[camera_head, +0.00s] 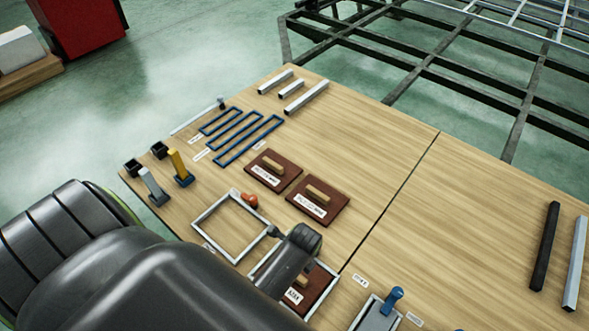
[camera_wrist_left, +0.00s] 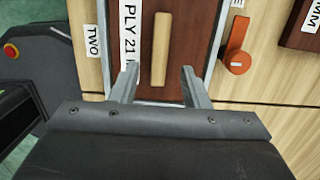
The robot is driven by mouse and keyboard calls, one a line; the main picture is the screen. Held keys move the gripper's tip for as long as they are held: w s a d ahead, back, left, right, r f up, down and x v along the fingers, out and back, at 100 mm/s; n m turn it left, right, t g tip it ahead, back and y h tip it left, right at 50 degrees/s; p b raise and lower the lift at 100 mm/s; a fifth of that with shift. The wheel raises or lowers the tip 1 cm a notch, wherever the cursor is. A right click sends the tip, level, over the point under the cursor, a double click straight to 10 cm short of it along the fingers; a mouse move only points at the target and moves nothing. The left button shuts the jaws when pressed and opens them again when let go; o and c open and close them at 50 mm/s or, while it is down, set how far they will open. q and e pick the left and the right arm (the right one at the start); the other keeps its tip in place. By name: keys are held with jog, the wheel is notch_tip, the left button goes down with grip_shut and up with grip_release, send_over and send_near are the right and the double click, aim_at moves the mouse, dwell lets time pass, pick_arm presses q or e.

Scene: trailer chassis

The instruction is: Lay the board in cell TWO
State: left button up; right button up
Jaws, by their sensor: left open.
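A brown board (camera_wrist_left: 182,70) with a pale wooden handle (camera_wrist_left: 160,48) and a white label reading PLY 21 lies inside a grey metal frame (camera_wrist_left: 216,30) in the left wrist view. A TWO label (camera_wrist_left: 93,41) is on the wood beside that frame. My left gripper (camera_wrist_left: 159,85) is open, its fingers apart on either side of the handle's near end. In the head view my left gripper (camera_head: 287,268) is over this board (camera_head: 320,286) and hides part of it. How fully the board sits down in the frame is hard to tell. My right gripper is not in view.
An empty grey frame (camera_head: 207,216) with an orange knob (camera_head: 249,201) is beside it, and a frame with a blue knob (camera_head: 392,299) is on the other side. Two more brown boards (camera_head: 274,169) (camera_head: 317,201) lie behind. The table middle is clear.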

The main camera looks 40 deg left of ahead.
pick_arm(q)
notch_tip(320, 180, up, 6)
jog(key=p, duration=0.1)
jog(key=shift+d, duration=0.4)
